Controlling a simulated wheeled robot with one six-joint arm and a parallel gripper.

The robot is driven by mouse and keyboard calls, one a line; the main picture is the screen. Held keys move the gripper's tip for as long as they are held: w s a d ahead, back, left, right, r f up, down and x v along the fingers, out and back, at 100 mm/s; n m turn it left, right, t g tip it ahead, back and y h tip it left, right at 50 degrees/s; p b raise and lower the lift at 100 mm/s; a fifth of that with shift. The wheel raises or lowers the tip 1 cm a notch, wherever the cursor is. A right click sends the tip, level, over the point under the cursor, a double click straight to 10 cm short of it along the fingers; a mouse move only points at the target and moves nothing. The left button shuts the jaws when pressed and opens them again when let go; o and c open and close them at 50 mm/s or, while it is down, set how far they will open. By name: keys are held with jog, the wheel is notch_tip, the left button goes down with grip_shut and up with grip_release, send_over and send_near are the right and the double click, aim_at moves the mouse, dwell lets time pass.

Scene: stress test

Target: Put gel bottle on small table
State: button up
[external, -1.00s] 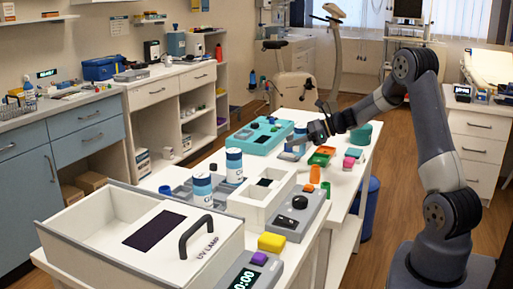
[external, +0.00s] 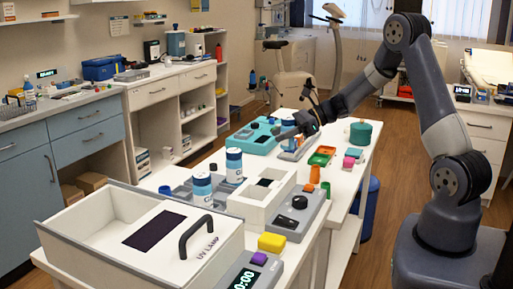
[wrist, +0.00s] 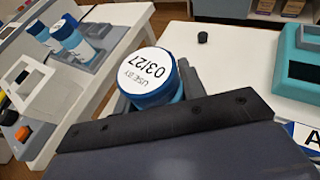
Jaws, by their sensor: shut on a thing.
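My gripper (external: 300,129) is at the back of the white table (external: 347,180), shut on a blue bottle with a white top. In the wrist view this bottle (wrist: 152,76) fills the space just beyond my gripper (wrist: 165,112), and its top reads "USE BY 03/27". A grey holder shows close under it; I cannot tell whether they touch. Two similar blue-and-white bottles (external: 234,163) (external: 202,188) stand nearer the camera; they also show at upper left in the wrist view (wrist: 74,40). I cannot tell which surface is the small table.
A teal device (external: 254,136) lies left of my gripper. An orange-and-green tray (external: 321,155), a pink block (external: 350,161) and a teal round container (external: 361,132) lie to the right. A white open box (external: 262,195) and a large UV lamp box (external: 150,245) stand nearer.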

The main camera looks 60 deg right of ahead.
jog(key=s+a+r+n+g+y+p, duration=0.2)
jog(key=a+p, duration=0.5)
jog(key=a, duration=0.1)
jog(key=s+a+r+n+g+y+p, duration=0.1)
jog(key=s+a+r+n+p, duration=0.1)
jog(key=a+p, duration=0.55)
notch_tip(320, 180, up, 6)
jog(key=w+a+m+t+h+b, duration=0.1)
jog(key=m+t+h+b, duration=0.3)
jog(key=m+h, duration=0.2)
jog(key=shift+w+a+r+m+t, duration=0.2)
jog(key=shift+w+m+t, duration=0.1)
jog(key=shift+m, duration=0.4)
jog(key=w+d+f+m+h+b, duration=0.1)
jog(key=d+f+b, duration=0.3)
jog(key=d, duration=0.5)
jog(key=d+f+m+h+b, duration=0.1)
jog(key=d+f+h+b, duration=0.15)
jog(key=d+b, duration=0.4)
jog(key=w+d+f+m+h+b, duration=0.1)
jog(key=d+f+b, duration=0.25)
jog(key=d, duration=0.65)
jog(key=shift+t, duration=0.3)
jog(key=f, duration=0.4)
jog(key=d+f, duration=0.1)
jog(key=f, duration=0.2)
jog(key=shift+s, duration=0.25)
jog(key=shift+f, duration=1.95)
jog(key=shift+f+b, duration=0.25)
jog(key=shift+b, duration=0.1)
